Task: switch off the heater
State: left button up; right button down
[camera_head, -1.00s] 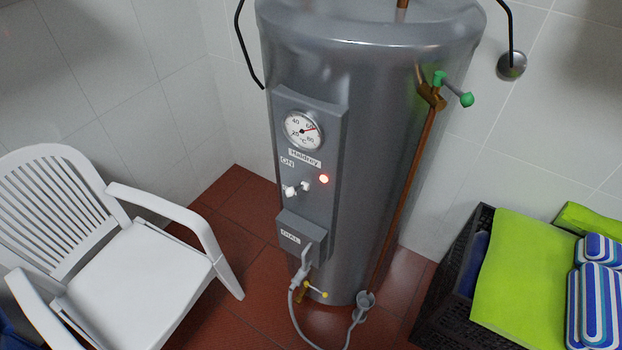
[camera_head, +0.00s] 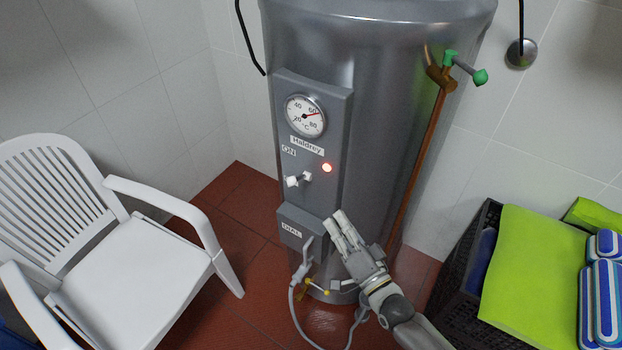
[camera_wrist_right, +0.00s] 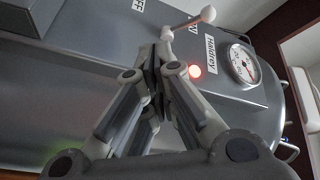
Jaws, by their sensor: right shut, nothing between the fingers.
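The heater (camera_head: 385,110) is a tall grey metal cylinder with a flat control panel on its front. A white switch handle (camera_head: 298,180) sits on the panel below the "ON" label, beside a lit red lamp (camera_head: 327,168). In the right wrist view the lamp (camera_wrist_right: 195,71) glows and the white switch handle (camera_wrist_right: 207,15) sticks out beyond the fingertips, with an "OFF" label near it. My right gripper (camera_head: 339,217) is shut and empty, in front of the heater below and right of the switch. It also shows in the right wrist view (camera_wrist_right: 160,48). My left gripper is not in view.
A round dial (camera_head: 306,115) is above the switch. A copper pipe (camera_head: 415,170) with a green-handled valve (camera_head: 466,69) runs down the heater's right side. A white chair (camera_head: 140,260) stands at left, a dark basket (camera_head: 462,260) with a green towel (camera_head: 530,265) at right.

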jog(key=t+y, duration=0.1)
send_near(298, 179)
jog(key=d, duration=0.3)
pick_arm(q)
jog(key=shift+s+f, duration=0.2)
pick_arm(e)
jog(key=shift+r+m, duration=0.4)
jog(key=shift+r, duration=0.1)
jog(key=shift+w+a, duration=0.1)
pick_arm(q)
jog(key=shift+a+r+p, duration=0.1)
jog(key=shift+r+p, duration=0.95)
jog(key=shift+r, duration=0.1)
pick_arm(e)
jog(key=x, duration=0.9)
jog(key=shift+w+a+r, duration=0.15)
jog(key=shift+w, duration=0.2)
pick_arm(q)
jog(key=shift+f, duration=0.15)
